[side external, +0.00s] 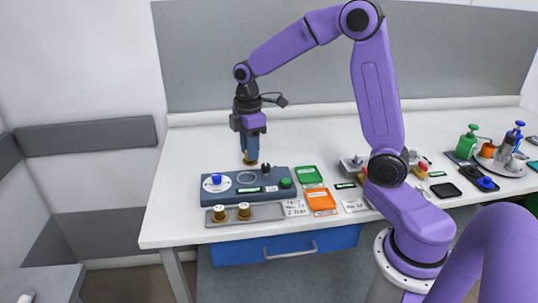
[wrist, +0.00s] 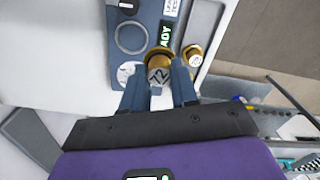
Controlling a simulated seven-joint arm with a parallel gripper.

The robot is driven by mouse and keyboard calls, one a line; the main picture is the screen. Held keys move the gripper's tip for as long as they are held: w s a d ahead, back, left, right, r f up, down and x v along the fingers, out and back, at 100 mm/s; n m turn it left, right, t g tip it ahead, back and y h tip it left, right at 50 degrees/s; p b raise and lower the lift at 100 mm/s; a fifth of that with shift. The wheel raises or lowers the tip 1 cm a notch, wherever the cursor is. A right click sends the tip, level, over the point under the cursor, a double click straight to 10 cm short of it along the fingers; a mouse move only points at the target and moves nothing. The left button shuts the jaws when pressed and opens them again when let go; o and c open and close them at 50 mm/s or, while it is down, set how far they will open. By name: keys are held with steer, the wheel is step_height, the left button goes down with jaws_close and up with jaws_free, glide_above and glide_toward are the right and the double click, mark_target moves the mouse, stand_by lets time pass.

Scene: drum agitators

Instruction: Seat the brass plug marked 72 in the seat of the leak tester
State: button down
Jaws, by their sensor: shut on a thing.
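My gripper (side external: 252,148) points down and is shut on the brass plug (side external: 250,162), which shows as a gold piece under the fingertips. In the wrist view the plug (wrist: 159,74) carries the number 72 and sits between the two blue fingers. The leak tester (side external: 275,190) is a blue-grey box on the bench. A pale ring on its top (side external: 247,178) looks like the seat; it also shows in the wrist view (wrist: 131,37), apart from the plug. The plug is near the tester's back edge in the side view; its exact height is unclear.
A grey tray (side external: 268,212) in front of the tester holds two brass plugs (side external: 219,212). The tester also bears a white disc with a blue knob (side external: 216,180), a display and a green button (side external: 286,183). Green (side external: 308,174) and orange (side external: 321,200) trays stand to the right.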

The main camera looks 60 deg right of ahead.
steer(key=shift+m, duration=0.5)
steer(key=shift+w+d+f, duration=0.5)
steer(key=shift+w+f, duration=0.2)
steer(key=shift+f, duration=0.65)
steer(key=shift+w+d+f, duration=0.5)
steer(key=shift+w+f, duration=0.2)
steer(key=shift+f, duration=0.65)
steer(key=shift+w+d+f, duration=0.5)
steer(key=shift+w+f, duration=0.2)
steer(key=shift+f, duration=0.65)
steer(key=shift+f, duration=0.4)
steer(key=c, duration=0.8)
jaws_free()
steer(key=shift+o, duration=0.3)
steer(key=shift+o, duration=1.3)
steer(key=shift+r, duration=0.15)
